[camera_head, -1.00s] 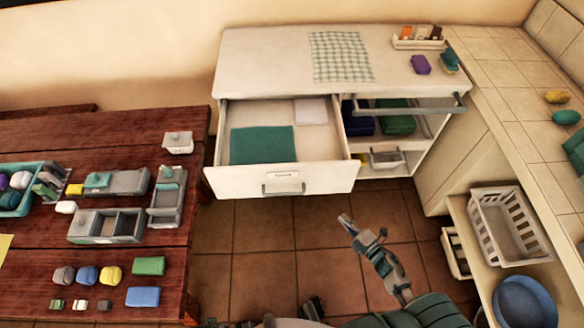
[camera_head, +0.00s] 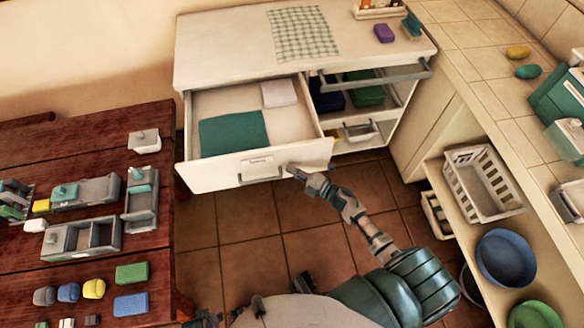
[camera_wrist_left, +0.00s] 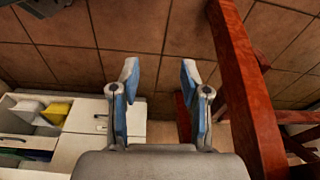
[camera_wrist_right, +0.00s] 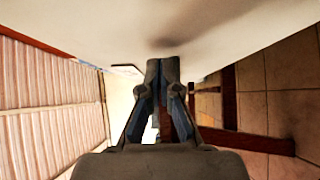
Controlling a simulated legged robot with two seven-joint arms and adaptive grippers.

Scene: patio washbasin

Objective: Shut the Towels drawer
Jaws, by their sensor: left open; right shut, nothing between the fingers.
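The Towels drawer (camera_head: 215,178) is pulled out of the white cabinet, with a label and a grey handle (camera_head: 262,175) on its front. A green towel (camera_head: 233,132) and a pale towel (camera_head: 279,94) lie inside. My right gripper (camera_head: 292,170) is shut and empty at the drawer front, right of the handle. In the right wrist view its fingertips (camera_wrist_right: 162,64) are at a white surface; I cannot tell whether they touch it. My left gripper (camera_wrist_left: 160,75) is open and empty above the floor in the left wrist view.
A wooden table (camera_head: 90,155) with boxes and small items stands left of the drawer. Another drawer or rail with a grey bar (camera_head: 375,76) sticks out at the cabinet's right. A counter with a white basket (camera_head: 483,184) and blue bowl (camera_head: 506,257) is on the right.

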